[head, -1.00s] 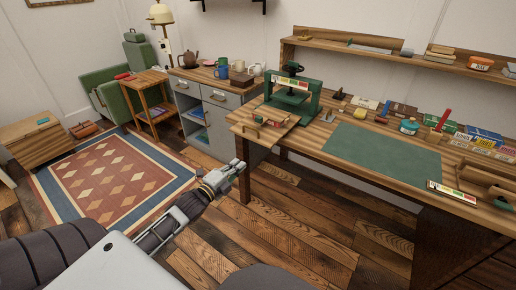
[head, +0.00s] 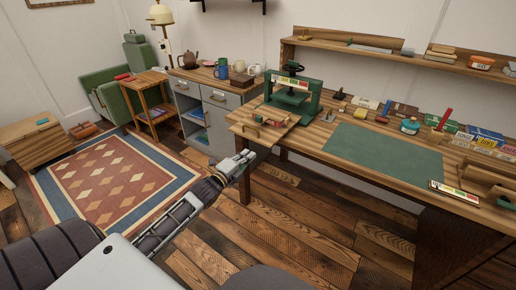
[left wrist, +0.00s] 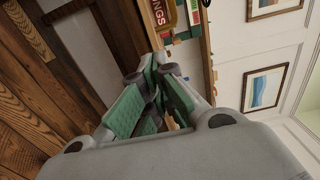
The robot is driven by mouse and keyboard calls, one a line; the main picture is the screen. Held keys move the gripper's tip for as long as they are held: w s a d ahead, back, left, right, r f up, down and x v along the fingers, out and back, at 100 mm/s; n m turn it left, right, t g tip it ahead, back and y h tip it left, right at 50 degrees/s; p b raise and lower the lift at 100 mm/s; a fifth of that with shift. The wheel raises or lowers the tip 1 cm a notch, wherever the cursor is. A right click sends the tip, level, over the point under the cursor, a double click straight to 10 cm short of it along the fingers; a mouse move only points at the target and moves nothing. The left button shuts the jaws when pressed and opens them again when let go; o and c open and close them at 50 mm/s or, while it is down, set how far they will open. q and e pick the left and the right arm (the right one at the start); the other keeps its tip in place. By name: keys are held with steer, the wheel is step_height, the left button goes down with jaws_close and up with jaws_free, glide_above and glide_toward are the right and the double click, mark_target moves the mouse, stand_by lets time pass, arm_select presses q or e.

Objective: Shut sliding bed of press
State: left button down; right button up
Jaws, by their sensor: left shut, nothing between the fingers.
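The green press (head: 311,104) stands on the left end of the workbench. Its sliding bed (head: 275,131), a wooden board with small items on it, sticks out from the press toward the bench's front left corner. My left gripper (head: 248,156) is shut and empty, below and in front of the bed and apart from it. Its closed fingers (left wrist: 158,75) also show in the left wrist view. My right gripper is not in view.
The workbench (head: 317,149) carries a green mat (head: 384,152), with boxes and jars behind it. A grey cabinet (head: 222,128) with mugs stands to the left of the bench. The plank floor in front is clear.

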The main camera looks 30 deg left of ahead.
mark_target(262, 143)
arm_select(q)
steer(key=shift+w+d+b, duration=0.15)
steer(key=shift+w+b, duration=0.15)
steer(key=shift+w, duration=1.15)
steer(key=shift+w+d+b, duration=0.1)
steer(key=shift+w+b, duration=0.2)
steer(key=shift+w, duration=1.85)
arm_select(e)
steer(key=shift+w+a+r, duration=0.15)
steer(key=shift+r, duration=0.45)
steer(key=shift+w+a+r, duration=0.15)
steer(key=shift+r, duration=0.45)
arm_select(q)
steer(key=shift+w+d, duration=0.1)
steer(key=shift+w, duration=0.1)
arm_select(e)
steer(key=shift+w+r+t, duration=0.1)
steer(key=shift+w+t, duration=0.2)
